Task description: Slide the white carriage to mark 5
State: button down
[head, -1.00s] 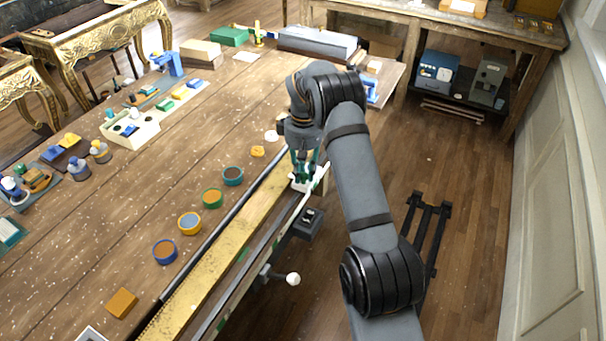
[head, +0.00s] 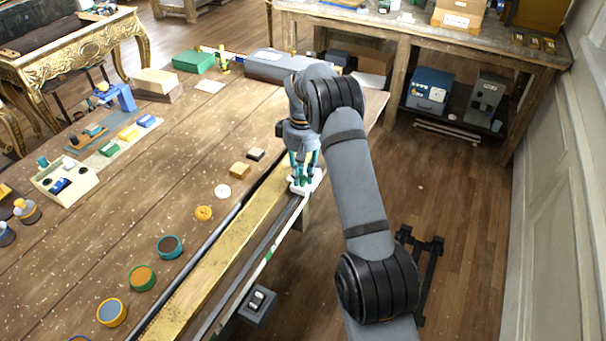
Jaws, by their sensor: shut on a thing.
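The white carriage (head: 299,190) sits near the far end of the long rail with the gilt strip (head: 215,257), at the workbench's right edge. My gripper (head: 301,183) points down onto the carriage with its teal fingers shut on it. The fingers and arm hide part of the carriage. No mark numbers can be read along the rail, so I cannot tell which mark the carriage is at.
A grey case (head: 283,66) stands at the bench's far end. A switch box (head: 258,305) hangs below the front edge.

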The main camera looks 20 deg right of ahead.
aim_at(303, 176)
jog(key=shift+w+d, duration=0.2)
jog(key=c, duration=1.5)
grip_release()
notch_tip(303, 176, up, 12)
